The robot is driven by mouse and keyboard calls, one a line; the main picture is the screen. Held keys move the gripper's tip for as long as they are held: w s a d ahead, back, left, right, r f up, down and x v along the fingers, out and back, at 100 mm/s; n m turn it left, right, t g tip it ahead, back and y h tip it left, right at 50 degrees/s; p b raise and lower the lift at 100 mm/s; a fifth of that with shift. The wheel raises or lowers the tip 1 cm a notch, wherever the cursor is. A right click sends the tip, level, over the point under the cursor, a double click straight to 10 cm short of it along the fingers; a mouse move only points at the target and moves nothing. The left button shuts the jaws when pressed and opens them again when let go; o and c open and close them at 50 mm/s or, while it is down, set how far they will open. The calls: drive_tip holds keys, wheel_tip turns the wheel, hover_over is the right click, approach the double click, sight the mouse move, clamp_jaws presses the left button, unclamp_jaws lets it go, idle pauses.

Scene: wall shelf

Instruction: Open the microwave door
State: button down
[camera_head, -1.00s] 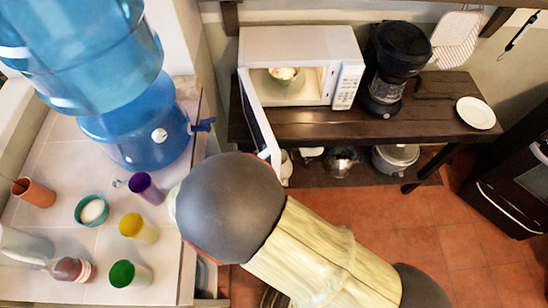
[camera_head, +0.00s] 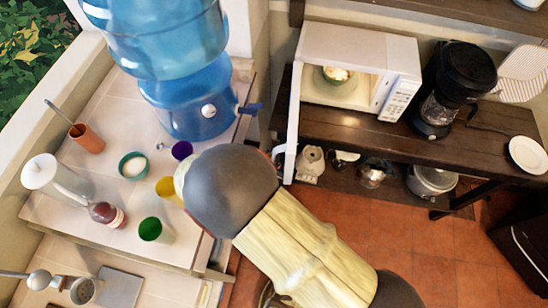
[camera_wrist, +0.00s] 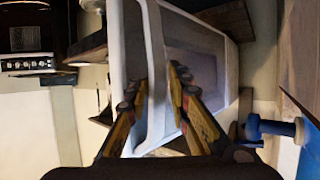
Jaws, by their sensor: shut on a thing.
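The white microwave (camera_head: 362,46) stands on the dark wooden shelf with its front open and a green bowl of white food (camera_head: 336,75) inside. Its door (camera_head: 293,120) is swung out at the left side, seen nearly edge-on. The exact contact at the fingertips is hard to see.
A blue water dispenser (camera_head: 190,100) with its tap (camera_head: 250,108) stands close left of the door. Several cups are on the tiled counter (camera_head: 120,195). A black coffee maker (camera_head: 455,85) and a white plate (camera_head: 528,155) are right of the microwave. Red tiled floor (camera_head: 420,240) is open below.

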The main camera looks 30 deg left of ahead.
drive_tip(key=c, duration=2.1)
unclamp_jaws()
drive_tip(key=shift+s+d+f, duration=0.2)
drive_tip(key=shift+d+f, duration=0.05)
drive_tip(key=shift+f, duration=0.05)
drive_tip(key=shift+c, duration=0.2)
drive_tip(key=shift+o, duration=1.3)
drive_tip(key=shift+s+a+r, duration=0.1)
drive_tip(key=shift+s+r, duration=0.1)
drive_tip(key=o, duration=0.3)
drive_tip(key=shift+w, duration=0.2)
drive_tip(key=shift+r, duration=0.1)
drive_tip(key=shift+a, duration=0.1)
